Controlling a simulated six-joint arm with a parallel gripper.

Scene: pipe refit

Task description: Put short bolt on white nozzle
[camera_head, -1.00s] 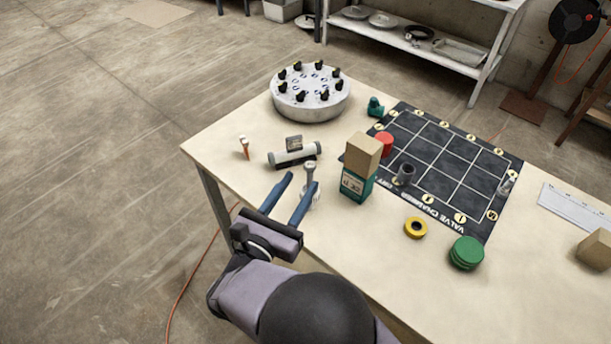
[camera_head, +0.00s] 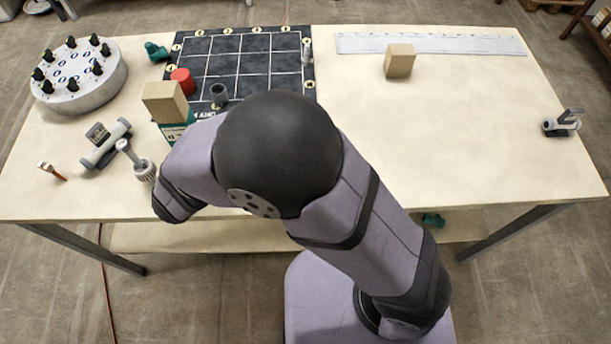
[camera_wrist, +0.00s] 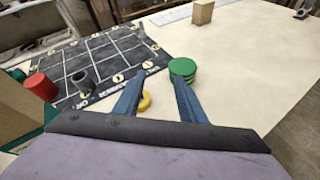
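I cannot single out the short bolt or the white nozzle with certainty. A grey bolt-like piece with a ribbed end (camera_head: 136,160) is near the table's left front in the head view. A small clear or pale piece (camera_head: 306,52) stands at the grid mat's right edge. A small piece with a white end and orange body (camera_head: 52,171) lies at the far left. My gripper (camera_wrist: 159,78) is open and empty in the wrist view, with a yellow ring (camera_wrist: 145,101) and stacked green discs (camera_wrist: 183,70) beyond its fingers. In the head view my arm hides it.
The black grid mat (camera_head: 240,62) bears a red cylinder (camera_head: 183,81) and a dark grey hollow cylinder (camera_head: 219,94). A round holder (camera_head: 85,88), a wooden block (camera_head: 399,61), a ruler (camera_head: 430,43) and a clamp-like piece (camera_head: 562,124) stand around. The table's right middle is clear.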

